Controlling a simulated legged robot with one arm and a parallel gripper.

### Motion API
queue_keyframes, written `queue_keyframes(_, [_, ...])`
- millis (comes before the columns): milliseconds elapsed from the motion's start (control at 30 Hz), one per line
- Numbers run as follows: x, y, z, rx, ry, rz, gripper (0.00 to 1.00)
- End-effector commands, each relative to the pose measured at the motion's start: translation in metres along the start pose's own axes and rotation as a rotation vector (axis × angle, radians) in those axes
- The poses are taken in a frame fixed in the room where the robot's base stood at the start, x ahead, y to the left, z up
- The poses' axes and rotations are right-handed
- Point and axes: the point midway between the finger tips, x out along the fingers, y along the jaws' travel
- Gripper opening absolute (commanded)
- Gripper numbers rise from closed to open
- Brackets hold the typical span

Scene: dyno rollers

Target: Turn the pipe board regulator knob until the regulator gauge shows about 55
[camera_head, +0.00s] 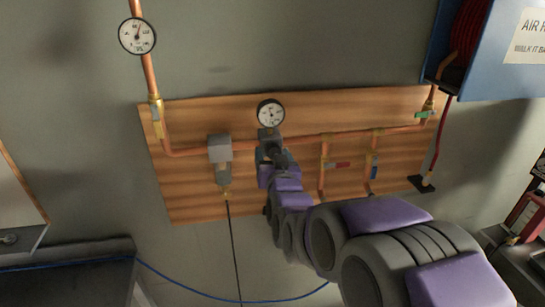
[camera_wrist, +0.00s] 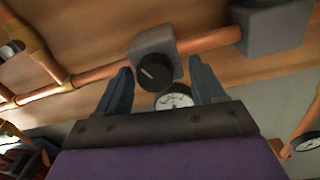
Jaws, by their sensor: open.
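The regulator is a grey block (camera_wrist: 150,43) on the copper pipe of the wooden pipe board (camera_head: 190,195). Its round black knob (camera_wrist: 155,72) faces my wrist camera and has a pale mark line. The white regulator gauge (camera_head: 271,113) sits just above the regulator in the head view; its needle is too small to read surely. The gauge also shows in the wrist view (camera_wrist: 174,97), partly hidden by my gripper's palm. My gripper (camera_wrist: 160,68) is open, with a finger on each side of the knob and visible gaps to both. In the head view my arm hides the knob.
A grey filter unit (camera_head: 221,155) is left of the regulator. Valves with red (camera_head: 340,165), blue (camera_head: 374,172) and green (camera_head: 424,115) handles are to the right. Another gauge (camera_head: 137,36) is on the upper-left pipe. A blue hose-reel box (camera_head: 505,75) is at upper right.

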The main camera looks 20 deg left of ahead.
Motion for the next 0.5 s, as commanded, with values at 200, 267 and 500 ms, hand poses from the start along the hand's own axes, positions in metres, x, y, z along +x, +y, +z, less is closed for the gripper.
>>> queue_keyframes(200, [0.0008,0.0037,-0.0018,0.003,0.001,0.002,0.69])
queue_keyframes(267, [0.0009,0.0034,-0.0017,0.003,0.001,0.002,0.69])
queue_keyframes(500, [0.0029,-0.0006,0.0003,-0.001,-0.001,0.000,0.51])
